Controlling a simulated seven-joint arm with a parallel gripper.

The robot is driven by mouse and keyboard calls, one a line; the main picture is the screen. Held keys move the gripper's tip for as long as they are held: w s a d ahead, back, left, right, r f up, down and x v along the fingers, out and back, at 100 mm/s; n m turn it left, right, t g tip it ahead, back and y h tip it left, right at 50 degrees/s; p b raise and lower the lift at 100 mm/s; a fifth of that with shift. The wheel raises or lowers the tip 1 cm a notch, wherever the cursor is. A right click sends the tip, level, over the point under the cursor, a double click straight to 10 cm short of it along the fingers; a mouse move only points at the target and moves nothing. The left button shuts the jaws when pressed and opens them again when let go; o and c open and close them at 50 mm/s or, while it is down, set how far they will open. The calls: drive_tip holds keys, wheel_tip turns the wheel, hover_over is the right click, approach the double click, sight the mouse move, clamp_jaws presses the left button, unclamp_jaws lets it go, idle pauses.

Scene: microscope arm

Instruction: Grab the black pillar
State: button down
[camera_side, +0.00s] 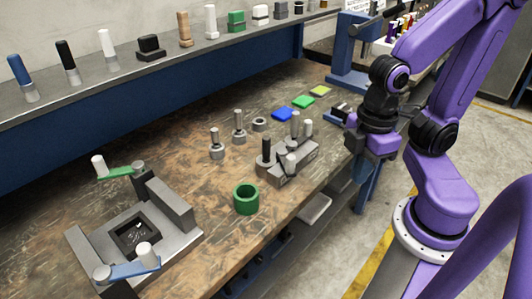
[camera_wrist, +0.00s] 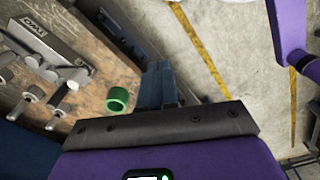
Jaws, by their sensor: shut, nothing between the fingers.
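A black pillar (camera_side: 267,149) stands upright with its grey lower end in a grey metal block (camera_side: 292,166) on the wooden bench. Light grey pillars stand beside it in the block. Another black-topped pillar (camera_side: 67,54) stands on the back shelf. My gripper (camera_wrist: 160,70) is shut and empty. In the side view it is at the bench's right edge, to the right of the block and apart from both black pillars.
A green ring (camera_side: 246,199) lies in front of the block. Two grey pillars (camera_side: 216,145) (camera_side: 239,127) stand behind it. A grey fixture (camera_side: 180,236) with clamps is at the front left. Blue, green and yellow pads (camera_side: 303,102) lie farther back. Bare wood (camera_side: 150,140) shows at left.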

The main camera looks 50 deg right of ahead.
idle(0.4)
drive_tip(key=c, duration=0.8)
unclamp_jaws()
drive_tip(key=shift+c, duration=0.2)
